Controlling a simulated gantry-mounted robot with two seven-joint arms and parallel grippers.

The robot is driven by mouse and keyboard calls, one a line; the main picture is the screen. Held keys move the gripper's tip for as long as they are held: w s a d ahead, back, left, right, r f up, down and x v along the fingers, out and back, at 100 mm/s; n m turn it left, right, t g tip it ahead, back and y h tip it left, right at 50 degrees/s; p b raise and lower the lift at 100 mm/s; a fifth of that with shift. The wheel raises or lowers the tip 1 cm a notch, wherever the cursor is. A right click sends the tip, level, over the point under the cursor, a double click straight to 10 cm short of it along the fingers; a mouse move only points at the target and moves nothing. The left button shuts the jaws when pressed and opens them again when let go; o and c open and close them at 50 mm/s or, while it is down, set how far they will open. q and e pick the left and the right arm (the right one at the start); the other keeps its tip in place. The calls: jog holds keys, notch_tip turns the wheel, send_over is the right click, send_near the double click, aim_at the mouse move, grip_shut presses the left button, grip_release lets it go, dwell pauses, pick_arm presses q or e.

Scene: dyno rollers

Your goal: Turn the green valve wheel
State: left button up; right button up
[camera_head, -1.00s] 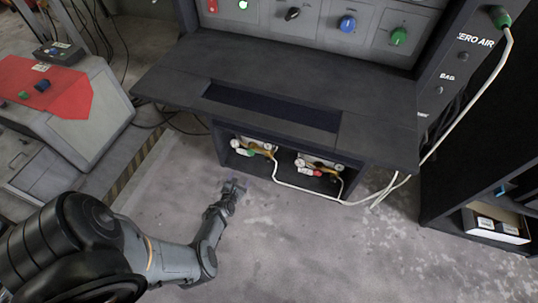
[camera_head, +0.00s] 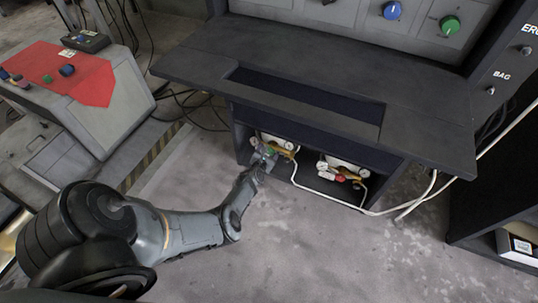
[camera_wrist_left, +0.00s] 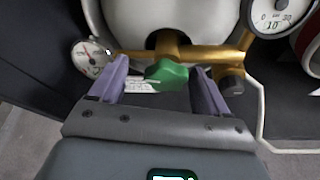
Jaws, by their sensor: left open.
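The green valve wheel (camera_wrist_left: 166,75) sits on a brass regulator (camera_wrist_left: 215,54) in front of a white gas cylinder (camera_wrist_left: 165,18), inside the low compartment of the dark bench. In the left wrist view my left gripper (camera_wrist_left: 163,80) is open, with one finger on each side of the green wheel and a gap on both sides. In the head view the left gripper (camera_head: 262,160) is at the left regulator, where the green wheel shows small and partly covered by the gripper. My right gripper is in neither view.
A second regulator with a red wheel (camera_head: 340,177) stands to the right in the same compartment. Gauges (camera_wrist_left: 92,57) flank the green wheel. A white hose (camera_head: 330,197) runs along the front. The bench top (camera_head: 300,65) overhangs. The floor in front is clear.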

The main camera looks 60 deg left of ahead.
pick_arm(q)
jog(key=shift+w+f+b, duration=0.3)
jog(key=shift+w+b, duration=0.05)
jog(key=shift+w, duration=0.35)
jog(key=shift+s+a, duration=0.1)
jog(key=shift+a, duration=0.05)
jog(key=shift+c, duration=0.3)
jog(key=c, duration=1)
